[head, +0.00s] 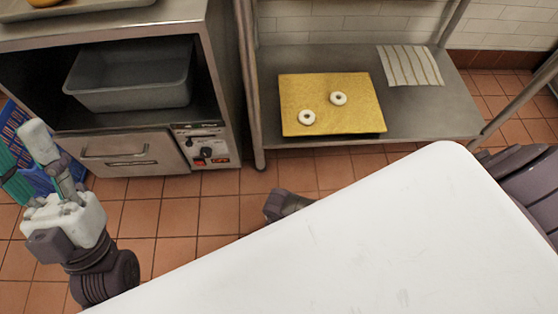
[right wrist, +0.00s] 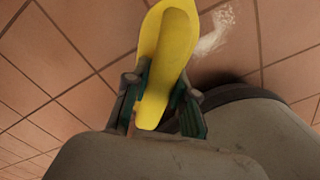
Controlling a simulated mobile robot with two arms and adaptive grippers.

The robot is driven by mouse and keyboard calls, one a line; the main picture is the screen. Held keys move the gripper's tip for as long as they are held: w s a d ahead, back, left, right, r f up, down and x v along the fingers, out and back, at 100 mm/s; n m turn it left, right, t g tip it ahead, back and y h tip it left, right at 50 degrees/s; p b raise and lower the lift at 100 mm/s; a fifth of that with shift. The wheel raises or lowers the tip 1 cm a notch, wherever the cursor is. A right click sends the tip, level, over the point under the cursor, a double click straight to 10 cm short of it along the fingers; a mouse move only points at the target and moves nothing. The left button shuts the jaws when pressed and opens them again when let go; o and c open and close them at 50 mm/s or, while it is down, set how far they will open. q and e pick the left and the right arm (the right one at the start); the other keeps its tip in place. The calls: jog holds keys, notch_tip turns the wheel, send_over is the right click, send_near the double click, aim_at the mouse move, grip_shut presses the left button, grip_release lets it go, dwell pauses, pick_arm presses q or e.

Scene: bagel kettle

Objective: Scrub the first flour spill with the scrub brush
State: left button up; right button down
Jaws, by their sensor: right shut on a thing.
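In the right wrist view my right gripper (right wrist: 160,104) is shut on the yellow scrub brush (right wrist: 166,48). The brush points away from the gripper, over the tiled floor. Its bristles are not visible from here. A white flour spill (right wrist: 214,32) lies on the floor just right of the brush's far end. From this view I cannot tell whether the brush touches the floor. In the head view my left gripper (head: 27,150) is at the left, fingers apart and empty. The head view shows neither the brush nor the spill.
A white tabletop (head: 400,235) fills the lower right of the head view. Behind it, a steel shelf (head: 430,112) holds a yellow board (head: 325,88) with two white rings and a striped cloth (head: 409,66). A cabinet (head: 125,150) with a grey bin (head: 132,88) stands left.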

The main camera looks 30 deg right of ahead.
pick_arm(q)
jog(key=w+f+g+y+p, duration=0.1)
jog(key=w+f+g, duration=0.3)
jog(key=w, duration=0.2)
jog(key=shift+d+y+p, duration=0.3)
jog(key=shift+d+y, duration=0.1)
jog(key=shift+r, duration=0.1)
